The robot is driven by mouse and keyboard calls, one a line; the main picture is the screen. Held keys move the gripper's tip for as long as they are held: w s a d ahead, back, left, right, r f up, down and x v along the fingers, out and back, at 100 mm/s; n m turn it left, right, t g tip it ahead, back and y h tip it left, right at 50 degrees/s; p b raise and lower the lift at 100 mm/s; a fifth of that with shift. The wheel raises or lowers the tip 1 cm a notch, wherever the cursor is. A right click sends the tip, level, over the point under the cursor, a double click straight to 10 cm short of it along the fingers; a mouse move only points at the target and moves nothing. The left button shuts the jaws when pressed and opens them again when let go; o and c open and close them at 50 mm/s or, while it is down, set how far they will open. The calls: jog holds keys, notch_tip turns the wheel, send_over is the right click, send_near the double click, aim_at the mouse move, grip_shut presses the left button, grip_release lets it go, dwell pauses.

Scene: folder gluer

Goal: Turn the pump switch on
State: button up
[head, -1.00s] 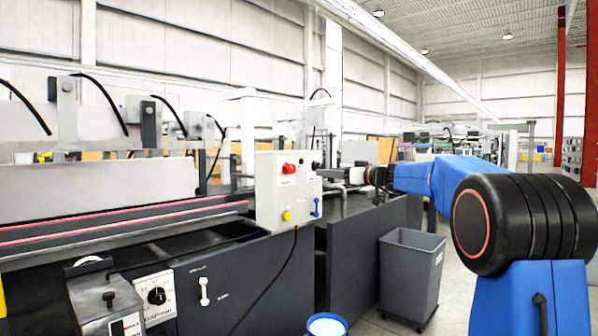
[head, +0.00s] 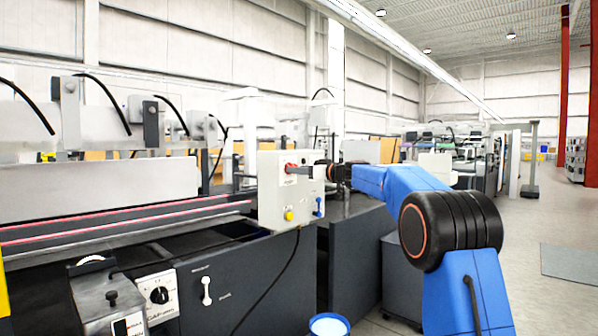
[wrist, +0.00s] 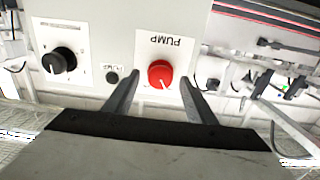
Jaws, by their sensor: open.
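My gripper (wrist: 160,80) is open, with one finger on each side of the knob. Gaps show between the knob and both fingers in the wrist view. In the head view my gripper (head: 299,170) reaches the box from the right.
A black knob (wrist: 58,61) and a small dark button (wrist: 112,77) share the panel. A yellow button (head: 289,215) and blue toggle (head: 318,206) sit lower on the box. A grey bin (head: 400,275) stands below my arm; open floor lies right.

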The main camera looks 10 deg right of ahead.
jog(key=shift+w+a, duration=0.25)
jog(key=shift+w, duration=0.05)
jog(key=shift+c, duration=0.2)
jog(key=c, duration=1)
jog(key=m, duration=1.3)
jog(key=shift+m, duration=0.4)
